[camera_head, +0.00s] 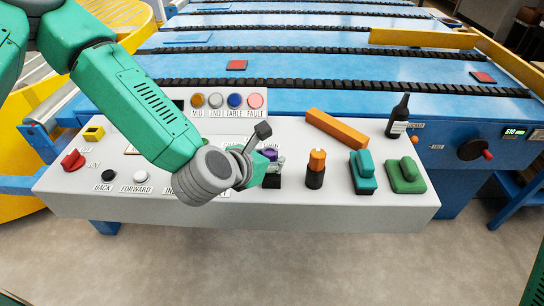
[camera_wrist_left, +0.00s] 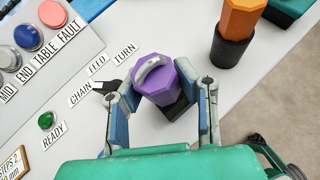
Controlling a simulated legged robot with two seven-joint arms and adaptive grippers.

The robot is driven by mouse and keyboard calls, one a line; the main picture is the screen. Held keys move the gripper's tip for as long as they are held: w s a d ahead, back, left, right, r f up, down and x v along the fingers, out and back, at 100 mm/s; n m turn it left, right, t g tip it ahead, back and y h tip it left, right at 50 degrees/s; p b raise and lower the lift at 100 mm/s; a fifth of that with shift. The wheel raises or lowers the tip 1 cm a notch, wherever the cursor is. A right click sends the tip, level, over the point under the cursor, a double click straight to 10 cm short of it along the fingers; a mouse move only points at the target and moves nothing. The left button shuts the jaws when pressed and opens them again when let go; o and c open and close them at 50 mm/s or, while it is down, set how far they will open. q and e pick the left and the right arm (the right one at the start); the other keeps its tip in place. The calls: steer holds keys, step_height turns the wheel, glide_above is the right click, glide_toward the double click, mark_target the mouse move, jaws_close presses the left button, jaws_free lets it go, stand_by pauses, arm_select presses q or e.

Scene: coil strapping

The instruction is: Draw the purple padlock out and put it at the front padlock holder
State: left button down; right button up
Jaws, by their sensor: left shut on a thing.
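The purple padlock (camera_wrist_left: 154,78) has a grey shackle on top and sits between the fingers of my left gripper (camera_wrist_left: 162,103). The gripper is shut on it, with blue pads at both sides. A black block (camera_wrist_left: 179,107) shows directly under and beside the padlock; I cannot tell whether they touch. In the head view my left gripper (camera_head: 262,168) covers most of the padlock (camera_head: 270,154), and the black block (camera_head: 271,182) shows just below. I cannot make out a separate front padlock holder. My right gripper is not in view.
An orange octagonal piece in a black cup (camera_head: 315,179) stands close to the right. Further right are teal (camera_head: 363,178) and green (camera_head: 405,178) blocks, an orange bar (camera_head: 337,129) and a black bottle (camera_head: 399,115). Buttons line the white panel (camera_head: 340,204).

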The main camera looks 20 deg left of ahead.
arm_select(q)
steer(key=shift+a+f, duration=0.45)
steer(key=shift+a, duration=0.75)
steer(key=shift+d+r, duration=0.45)
steer(key=shift+d, duration=0.2)
steer(key=shift+d+r, duration=0.15)
steer(key=shift+d, duration=0.15)
steer(key=shift+a, duration=0.7)
steer(key=shift+d, duration=1.35)
steer(key=shift+a, duration=0.4)
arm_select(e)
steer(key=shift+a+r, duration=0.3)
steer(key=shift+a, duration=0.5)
